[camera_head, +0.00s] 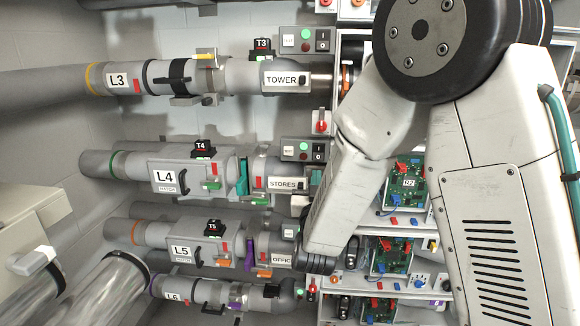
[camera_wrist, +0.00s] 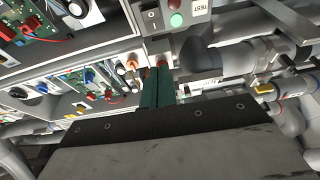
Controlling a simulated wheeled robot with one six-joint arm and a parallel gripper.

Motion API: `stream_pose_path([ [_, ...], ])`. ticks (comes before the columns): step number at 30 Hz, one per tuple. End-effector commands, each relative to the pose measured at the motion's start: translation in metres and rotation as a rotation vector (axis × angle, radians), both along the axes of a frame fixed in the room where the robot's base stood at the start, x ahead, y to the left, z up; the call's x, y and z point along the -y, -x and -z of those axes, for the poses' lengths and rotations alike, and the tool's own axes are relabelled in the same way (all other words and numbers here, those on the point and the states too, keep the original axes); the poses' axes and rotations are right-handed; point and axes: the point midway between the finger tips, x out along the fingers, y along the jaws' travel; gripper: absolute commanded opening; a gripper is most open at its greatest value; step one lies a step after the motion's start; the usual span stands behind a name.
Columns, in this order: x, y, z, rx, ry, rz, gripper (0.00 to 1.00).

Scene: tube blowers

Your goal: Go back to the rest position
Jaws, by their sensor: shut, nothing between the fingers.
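My gripper (camera_wrist: 157,86) shows in the wrist view as two dark green fingers side by side, shut with nothing between them. Their tips point toward the edge of a shelf unit, close below a grey test box (camera_wrist: 180,14) in the picture. I cannot tell whether the tips touch anything. In the head view my arm reaches down across the middle to the OFFICE pipe (camera_head: 283,260).
Pipes labelled L3 (camera_head: 118,82), L4 (camera_head: 165,177), L5 (camera_head: 182,251) and L6 (camera_head: 172,296) run along the left wall. Shelves with green circuit boards (camera_head: 407,185) stand behind my arm. A red switch (camera_head: 321,127) sits beside the TOWER pipe (camera_head: 283,80). Clear space is narrow around my wrist.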

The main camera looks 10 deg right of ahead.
Motion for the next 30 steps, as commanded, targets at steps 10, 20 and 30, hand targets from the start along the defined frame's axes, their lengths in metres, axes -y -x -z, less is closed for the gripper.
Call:
stream_pose_path([
  [10, -0.041, 0.005, 0.112, -0.669, -0.161, -0.245, 0.00],
  [20, -0.047, 0.110, 0.122, -1.285, -0.242, -0.401, 0.00],
  [30, 0.014, 0.278, 0.055, -1.807, -0.229, -0.350, 0.00],
])
